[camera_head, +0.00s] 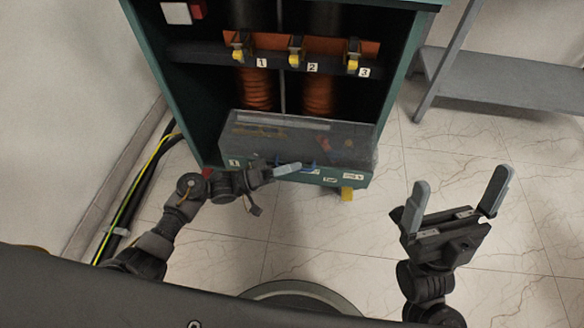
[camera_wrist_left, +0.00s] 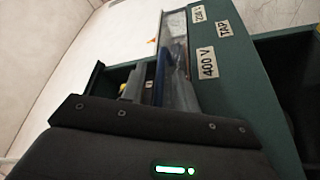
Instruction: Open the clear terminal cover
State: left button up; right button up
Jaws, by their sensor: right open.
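The clear terminal cover (camera_head: 345,140) is a see-through smoky panel over the low front box of the green cabinet. It looks down over the box, with dim parts visible behind it. My left gripper (camera_head: 292,169) is at the cover's lower front edge, its pale fingertip next to a small blue part. My right gripper (camera_head: 460,199) is wide open and empty over the floor, right of the cabinet.
The cabinet (camera_head: 398,70) stands behind, with terminals numbered 1 to 3 (camera_head: 297,50) on an orange bar above the cover. A yellow part (camera_head: 347,194) is under the box's right end. A grey shelf (camera_head: 500,85) stands at upper right. Cables (camera_head: 140,190) run along the left wall.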

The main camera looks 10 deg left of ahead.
pick_arm(q)
jog(key=shift+d, duration=0.15)
grip_shut()
dwell(0.4)
